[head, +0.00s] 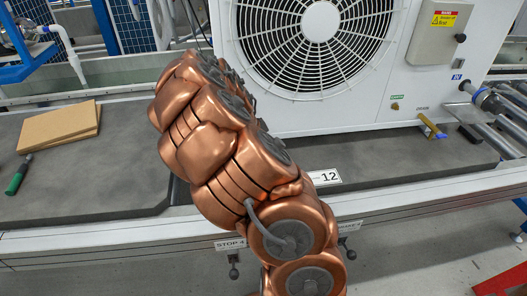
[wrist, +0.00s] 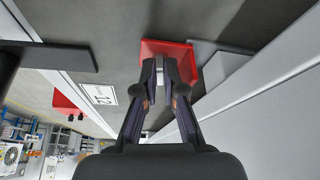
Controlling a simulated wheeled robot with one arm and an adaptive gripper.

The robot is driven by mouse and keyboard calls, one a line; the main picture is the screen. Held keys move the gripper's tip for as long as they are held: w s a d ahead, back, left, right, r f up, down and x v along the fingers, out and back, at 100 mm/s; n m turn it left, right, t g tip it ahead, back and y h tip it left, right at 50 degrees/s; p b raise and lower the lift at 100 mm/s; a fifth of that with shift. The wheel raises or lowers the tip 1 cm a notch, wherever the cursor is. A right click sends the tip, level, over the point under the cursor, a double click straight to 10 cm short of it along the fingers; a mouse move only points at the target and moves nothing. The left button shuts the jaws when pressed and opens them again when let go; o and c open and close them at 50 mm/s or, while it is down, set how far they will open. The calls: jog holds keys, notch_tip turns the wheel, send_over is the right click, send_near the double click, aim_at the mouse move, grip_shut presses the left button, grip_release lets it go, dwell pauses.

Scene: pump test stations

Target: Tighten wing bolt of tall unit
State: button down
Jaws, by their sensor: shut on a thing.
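The tall white unit (head: 300,110) with a large round fan grille stands on the dark bench in the head view. My gripper is hidden behind my copper-coloured arm there. In the wrist view, my gripper (wrist: 160,64) has its dark fingers close together at a red block (wrist: 183,47). A small pale piece (wrist: 159,75) shows between the fingers. It seems to be the wing bolt, but the fingers cover most of it and its shape cannot be told.
A label marked 12 (head: 323,177) lies near the bench's front edge. A yellow-and-blue handled part (head: 431,126) is at the unit's right foot. A brown board (head: 60,126) and a green-handled tool (head: 18,176) lie on the left bench. Another red block (wrist: 69,104) shows in the wrist view.

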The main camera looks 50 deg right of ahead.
jog(key=shift+w+m, duration=0.2)
jog(key=shift+m, duration=0.4)
jog(key=c, duration=1.3)
grip_release()
jog(key=v, duration=1.2)
jog(key=shift+w+d, duration=0.1)
jog(key=shift+w, duration=0.15)
